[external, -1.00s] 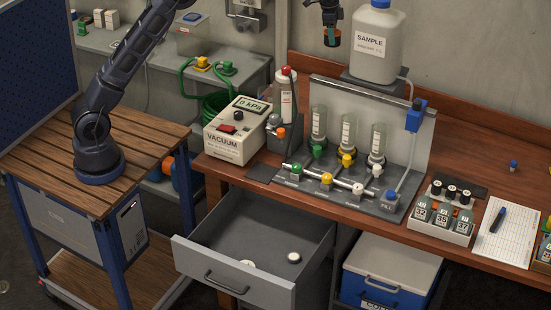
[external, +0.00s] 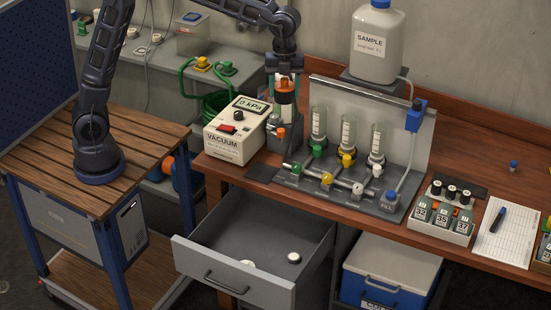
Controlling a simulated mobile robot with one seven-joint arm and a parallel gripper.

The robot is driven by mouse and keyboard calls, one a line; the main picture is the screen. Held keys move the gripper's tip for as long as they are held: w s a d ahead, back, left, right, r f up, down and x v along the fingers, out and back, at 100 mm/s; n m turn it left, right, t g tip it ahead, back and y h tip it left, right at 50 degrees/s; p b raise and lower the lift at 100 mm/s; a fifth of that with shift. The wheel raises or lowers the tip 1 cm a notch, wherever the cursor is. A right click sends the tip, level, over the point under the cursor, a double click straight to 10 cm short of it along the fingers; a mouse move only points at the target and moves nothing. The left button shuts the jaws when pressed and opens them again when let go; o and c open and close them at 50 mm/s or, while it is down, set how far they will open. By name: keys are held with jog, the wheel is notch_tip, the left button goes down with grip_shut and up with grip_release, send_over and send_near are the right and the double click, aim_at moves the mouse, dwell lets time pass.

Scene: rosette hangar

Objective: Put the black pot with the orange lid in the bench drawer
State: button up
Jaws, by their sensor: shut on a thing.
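The black pot with the orange lid (external: 285,97) is between the fingers of my gripper (external: 284,86), which is shut on it. The pot hangs upright, in line with the wash bottle at the back of the bench, between the vacuum box and the glass tubes. It hides much of that bottle. The bench drawer (external: 215,273) is pulled out below the bench front, lower in the picture than my gripper. Two small white round things (external: 294,257) show inside it, one partly hidden by the drawer front.
The vacuum box (external: 232,133) stands left of the pot. The manifold with glass tubes (external: 347,145) stands to its right, with the sample jug (external: 378,45) behind. A cooler (external: 393,265) sits right of the drawer. Much of the drawer floor is bare.

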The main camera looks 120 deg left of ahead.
jog(key=s+d+f+m, duration=0.2)
jog(key=s+d+m, duration=0.15)
jog(key=d, duration=0.45)
jog(key=s+d+f+m+g, duration=0.1)
jog(key=s+d+m, duration=0.25)
jog(key=d, duration=0.45)
jog(key=s+d+f+m, duration=0.25)
jog(key=s+d, duration=0.25)
jog(key=d, duration=0.3)
jog(key=shift+m, duration=0.55)
notch_tip(320, 180, down, 49)
jog(key=shift+f, duration=0.1)
jog(key=o, duration=0.7)
jog(key=shift+f, duration=0.1)
jog(key=o, duration=0.3)
